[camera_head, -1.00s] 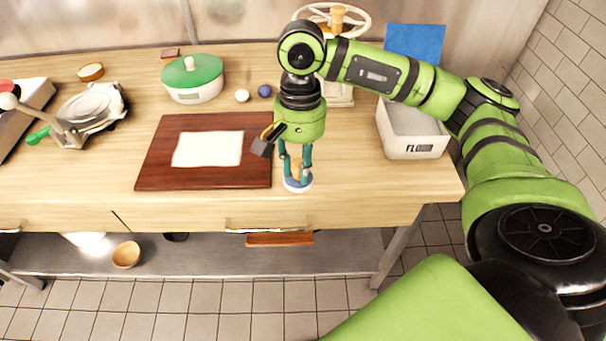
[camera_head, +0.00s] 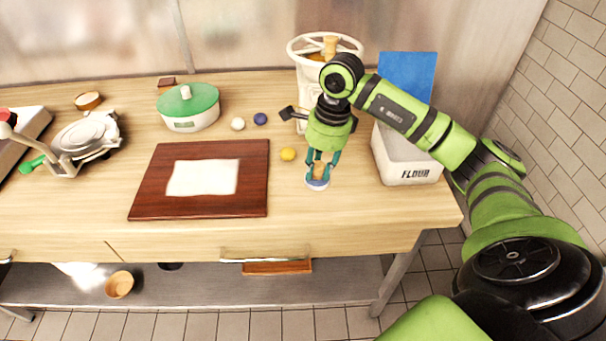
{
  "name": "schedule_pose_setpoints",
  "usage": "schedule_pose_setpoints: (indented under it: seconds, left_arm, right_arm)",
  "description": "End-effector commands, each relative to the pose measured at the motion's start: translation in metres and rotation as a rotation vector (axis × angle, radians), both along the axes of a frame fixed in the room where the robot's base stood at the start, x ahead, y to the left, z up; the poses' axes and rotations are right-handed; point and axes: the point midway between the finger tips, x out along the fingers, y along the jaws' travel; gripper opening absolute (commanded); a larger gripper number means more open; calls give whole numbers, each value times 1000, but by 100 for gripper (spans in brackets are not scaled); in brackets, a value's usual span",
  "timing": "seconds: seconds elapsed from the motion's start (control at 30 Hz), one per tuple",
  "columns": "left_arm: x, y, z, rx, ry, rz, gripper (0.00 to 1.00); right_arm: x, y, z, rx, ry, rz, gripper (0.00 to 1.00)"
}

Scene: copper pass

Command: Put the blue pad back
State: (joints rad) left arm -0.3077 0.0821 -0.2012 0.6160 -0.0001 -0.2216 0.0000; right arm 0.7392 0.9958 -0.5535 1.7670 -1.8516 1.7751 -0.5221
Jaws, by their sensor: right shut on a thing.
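My right gripper (camera_head: 318,170) points down over the table, right of the cutting board. It is shut on a small round pad (camera_head: 317,185), blue and pale, with a tan part showing between the fingers. I cannot tell whether the pad touches the table or hangs just above it. My left gripper is not in view.
The wooden cutting board (camera_head: 147,208) bears a white sheet (camera_head: 203,177). A yellow ball (camera_head: 288,154) lies left of the gripper. The flour bin (camera_head: 408,168), with a blue panel (camera_head: 408,76) upright behind it, is close right. A cream wheeled device (camera_head: 304,82) stands behind.

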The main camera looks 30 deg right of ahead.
Motion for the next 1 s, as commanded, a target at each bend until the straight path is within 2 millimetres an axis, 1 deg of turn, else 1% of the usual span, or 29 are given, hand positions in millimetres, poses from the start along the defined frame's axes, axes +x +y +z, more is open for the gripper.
schedule_pose_setpoints:
  seconds: [0.03, 0.1, 0.27, 0.37, 0.5, 0.6, 0.87, 1.0]
  left_arm:
    - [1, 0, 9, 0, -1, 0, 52]
    - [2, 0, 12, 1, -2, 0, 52]
    - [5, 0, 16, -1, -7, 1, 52]
    - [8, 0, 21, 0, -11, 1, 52]
    - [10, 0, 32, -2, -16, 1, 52]
    - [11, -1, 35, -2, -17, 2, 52]
    - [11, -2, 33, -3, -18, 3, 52]
    - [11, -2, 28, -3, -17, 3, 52]
  right_arm:
    - [8, 7, -2, 5, 2, 1, 3]
    - [18, 13, -9, 3, 1, 0, 3]
    - [29, 20, -20, 0, 0, 0, 3]
    - [30, 20, -28, -1, 3, 0, 3]
    - [29, 21, -49, 0, 4, 1, 3]
    - [29, 20, -59, -1, 2, 0, 3]
    - [30, 20, -62, -2, -1, 2, 3]
    - [30, 20, -67, -2, -1, 2, 3]
